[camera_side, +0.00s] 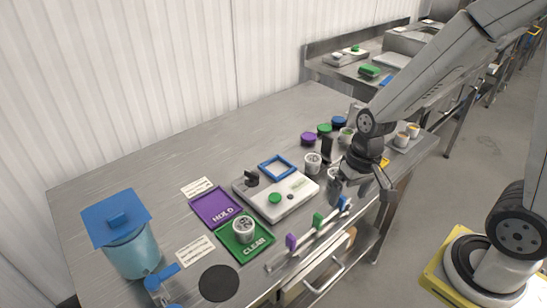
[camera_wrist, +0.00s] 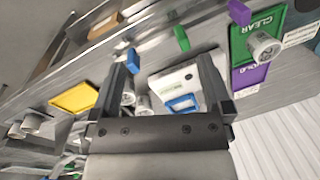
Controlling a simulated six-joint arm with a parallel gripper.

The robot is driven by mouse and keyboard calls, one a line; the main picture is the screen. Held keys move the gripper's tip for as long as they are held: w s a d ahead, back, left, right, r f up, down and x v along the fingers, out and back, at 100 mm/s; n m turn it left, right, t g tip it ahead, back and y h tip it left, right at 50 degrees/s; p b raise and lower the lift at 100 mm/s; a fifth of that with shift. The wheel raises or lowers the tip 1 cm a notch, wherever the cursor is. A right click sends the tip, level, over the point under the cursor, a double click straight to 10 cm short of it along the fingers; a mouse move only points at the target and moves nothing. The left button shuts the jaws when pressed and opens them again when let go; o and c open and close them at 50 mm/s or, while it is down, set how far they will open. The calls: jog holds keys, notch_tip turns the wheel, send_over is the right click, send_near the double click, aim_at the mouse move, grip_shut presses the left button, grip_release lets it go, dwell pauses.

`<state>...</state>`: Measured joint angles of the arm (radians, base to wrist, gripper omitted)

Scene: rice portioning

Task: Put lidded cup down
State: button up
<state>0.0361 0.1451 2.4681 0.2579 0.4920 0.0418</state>
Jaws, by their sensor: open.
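A pale cup (camera_side: 243,229) stands upright on the green CLEAR mat (camera_side: 262,250); it also shows in the wrist view (camera_wrist: 265,48) on the same mat. Two more cups stand near my gripper: one (camera_side: 313,163) behind the scale and one (camera_side: 334,188) closer to the fingers. In the wrist view they show beside the left finger (camera_wrist: 128,96). I cannot tell which cup has a lid on. In the side view my gripper is partly hidden by my wrist.
A white scale (camera_side: 290,208) with a green button and a blue frame (camera_side: 277,167) lie mid-table. A purple HOLD mat (camera_side: 216,206) is beside the CLEAR mat. A rail with coloured sliders (camera_side: 318,222) runs along the front. A blue-lidded container (camera_side: 130,250) stands left.

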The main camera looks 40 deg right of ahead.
jog(key=r+n+t, duration=0.1)
jog(key=d+r+n+t+h, duration=0.1)
jog(key=n, duration=0.1)
jog(key=shift+r, duration=0.1)
dwell(1.3)
